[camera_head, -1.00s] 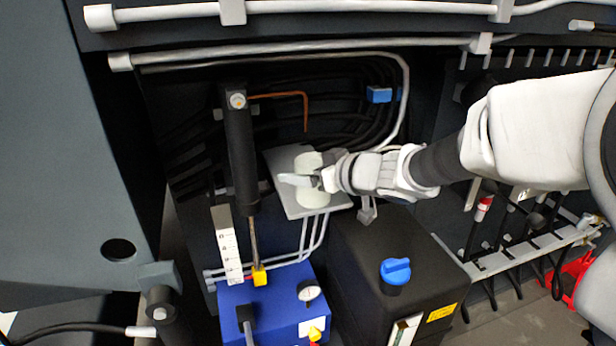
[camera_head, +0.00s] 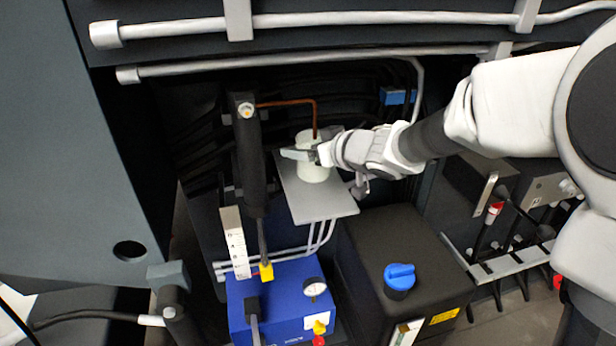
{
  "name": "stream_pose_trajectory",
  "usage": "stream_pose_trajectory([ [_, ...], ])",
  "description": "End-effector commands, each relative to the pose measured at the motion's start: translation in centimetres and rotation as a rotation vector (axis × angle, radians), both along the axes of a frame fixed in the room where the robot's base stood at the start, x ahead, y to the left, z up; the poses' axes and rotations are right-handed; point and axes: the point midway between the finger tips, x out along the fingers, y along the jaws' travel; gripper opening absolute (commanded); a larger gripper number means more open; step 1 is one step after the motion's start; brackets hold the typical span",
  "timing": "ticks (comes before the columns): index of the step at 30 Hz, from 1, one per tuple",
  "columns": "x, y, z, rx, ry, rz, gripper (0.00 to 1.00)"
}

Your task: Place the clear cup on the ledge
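The cup (camera_head: 313,172) looks pale whitish-green and stands upright over the far part of a grey flat ledge (camera_head: 322,208). My gripper (camera_head: 300,154) reaches in from the right at the cup's upper part. One finger shows in front of the cup; the other is hidden, so I cannot tell for sure how firmly it is closed. The cup's base appears to touch the ledge or be just above it; I cannot tell which.
A black cylinder (camera_head: 247,150) stands close left of the ledge, and a copper pipe (camera_head: 315,115) hangs just behind the cup. Below are a blue box with a gauge (camera_head: 283,300) and a black tank with a blue cap (camera_head: 399,277). A grey pipe (camera_head: 300,60) runs above.

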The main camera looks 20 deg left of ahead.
Motion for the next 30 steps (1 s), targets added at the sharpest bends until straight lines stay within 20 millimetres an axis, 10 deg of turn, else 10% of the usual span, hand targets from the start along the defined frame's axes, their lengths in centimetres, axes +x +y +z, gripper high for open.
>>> stream_pose_trajectory([
  [11,-0.1,0.1,-5.1,0.001,0.001,0.001,0.29],
  [25,0.0,0.0,-5.9,0.002,-0.001,0.000,0.29],
  [26,0.0,0.0,-5.7,0.002,-0.001,0.000,0.90],
  [30,0.0,0.0,-5.7,0.002,-0.001,0.000,1.00],
])
